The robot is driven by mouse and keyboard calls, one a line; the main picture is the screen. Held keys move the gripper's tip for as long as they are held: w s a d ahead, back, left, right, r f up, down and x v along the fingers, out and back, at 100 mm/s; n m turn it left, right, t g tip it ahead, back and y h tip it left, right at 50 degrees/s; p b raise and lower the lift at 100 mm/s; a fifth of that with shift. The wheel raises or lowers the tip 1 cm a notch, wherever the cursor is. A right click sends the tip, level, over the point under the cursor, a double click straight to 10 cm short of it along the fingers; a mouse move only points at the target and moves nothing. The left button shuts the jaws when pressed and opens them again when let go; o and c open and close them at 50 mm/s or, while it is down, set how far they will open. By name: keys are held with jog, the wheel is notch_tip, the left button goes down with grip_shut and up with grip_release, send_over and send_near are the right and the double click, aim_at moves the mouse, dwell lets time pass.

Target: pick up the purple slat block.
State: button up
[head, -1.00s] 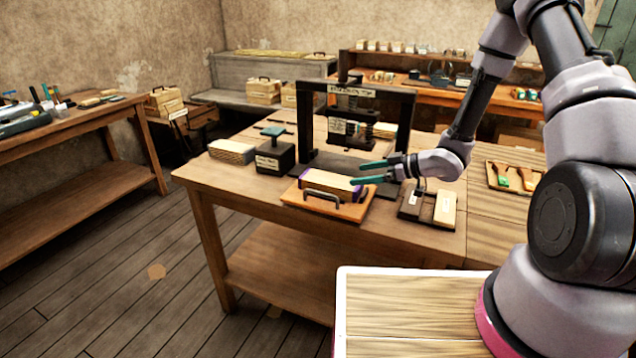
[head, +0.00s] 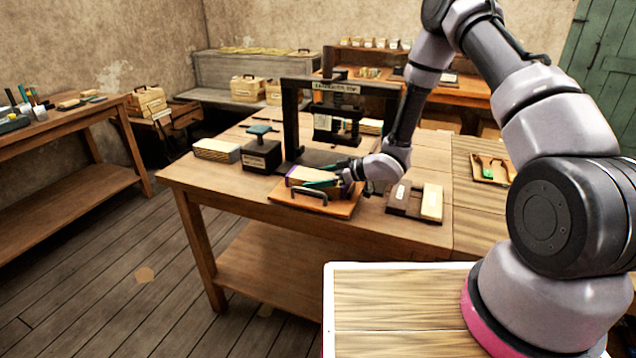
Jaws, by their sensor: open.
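The purple slat block (head: 296,174) is a pale wooden block with purple at its end. It lies on an orange-brown wooden tray (head: 346,208) with a dark handle, near the front of the workbench. My gripper (head: 322,175) is at the block's right part, with its teal fingers open. One finger shows along the near side of the block. The other finger is mostly hidden, and I cannot tell whether the fingers touch the block. The block's right end is hidden by my gripper.
A black press frame (head: 291,120) stands just behind the tray. A dark labelled box (head: 261,157) and a slat stack (head: 217,150) are to the left. A dark holder with pale blocks (head: 403,201) is to the right. The bench's front left corner is clear.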

jog(key=c, duration=1.4)
